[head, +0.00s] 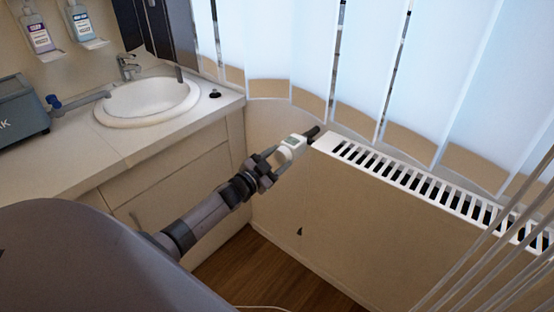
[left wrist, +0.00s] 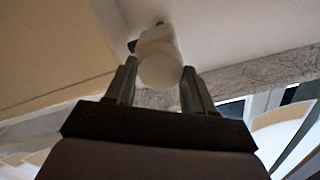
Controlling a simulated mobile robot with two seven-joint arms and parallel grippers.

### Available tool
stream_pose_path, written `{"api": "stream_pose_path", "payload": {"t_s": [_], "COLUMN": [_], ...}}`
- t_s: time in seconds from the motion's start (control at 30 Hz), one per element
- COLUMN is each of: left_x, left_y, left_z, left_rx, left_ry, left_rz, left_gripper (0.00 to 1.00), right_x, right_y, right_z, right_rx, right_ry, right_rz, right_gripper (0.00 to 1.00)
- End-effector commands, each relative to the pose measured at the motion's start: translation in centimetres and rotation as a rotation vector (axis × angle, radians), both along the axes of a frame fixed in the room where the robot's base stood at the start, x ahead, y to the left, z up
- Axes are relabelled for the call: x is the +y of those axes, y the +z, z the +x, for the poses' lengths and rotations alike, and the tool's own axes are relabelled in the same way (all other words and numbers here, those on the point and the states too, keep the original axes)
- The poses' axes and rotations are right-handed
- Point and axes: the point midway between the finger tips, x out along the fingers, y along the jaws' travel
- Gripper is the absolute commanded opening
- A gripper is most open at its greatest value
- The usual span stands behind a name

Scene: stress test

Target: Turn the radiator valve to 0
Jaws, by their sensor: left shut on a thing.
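The radiator (head: 400,230) stands below the window, with a slotted white grille along its top. The white radiator valve (head: 293,142) is at its upper left end, with a small greenish panel on top. My left gripper (head: 272,160) is at the near end of the valve. In the left wrist view, the round white end of the valve (left wrist: 160,70) sits between the two fingers of my left gripper (left wrist: 160,88), which is shut on it. I cannot read any number or mark on the valve. My right gripper is not in view.
A counter (head: 85,150) with a white sink (head: 148,100) and tap (head: 128,66) stands to the left. Vertical blinds (head: 290,50) hang behind the radiator, and pale cords (head: 490,250) cross the right side. Wooden floor (head: 250,270) shows below.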

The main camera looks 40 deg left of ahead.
Motion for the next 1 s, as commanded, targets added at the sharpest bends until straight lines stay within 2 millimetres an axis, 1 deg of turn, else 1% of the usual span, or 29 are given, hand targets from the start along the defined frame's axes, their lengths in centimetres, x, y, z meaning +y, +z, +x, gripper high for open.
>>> {"api": "stream_pose_path", "payload": {"t_s": [0.13,0.17,0.2,0.23,0.53,0.67,1.0], "left_x": [-0.1,-0.1,-0.1,-0.1,0.0,0.0,0.3], "left_y": [0.0,0.0,0.0,0.0,0.0,0.0,0.0], "left_z": [0.0,0.0,0.0,0.0,-0.1,-0.7,-4.9], "left_rx": [0.000,0.000,0.000,0.000,0.000,0.000,0.001], "left_ry": [0.000,0.000,0.000,0.000,0.000,0.001,-0.001], "left_rz": [-0.007,-0.007,-0.007,-0.006,-0.003,-0.003,-0.003], "left_gripper": [0.23,0.60,0.73,0.78,0.78,0.78,0.78], "right_x": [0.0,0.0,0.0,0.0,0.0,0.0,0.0], "right_y": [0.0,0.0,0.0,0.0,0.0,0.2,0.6], "right_z": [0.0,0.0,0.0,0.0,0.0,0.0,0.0], "right_rx": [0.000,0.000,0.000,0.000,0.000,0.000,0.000], "right_ry": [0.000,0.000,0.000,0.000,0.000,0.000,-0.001], "right_rz": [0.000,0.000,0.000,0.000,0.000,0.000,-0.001], "right_gripper": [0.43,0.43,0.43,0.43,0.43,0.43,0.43]}}
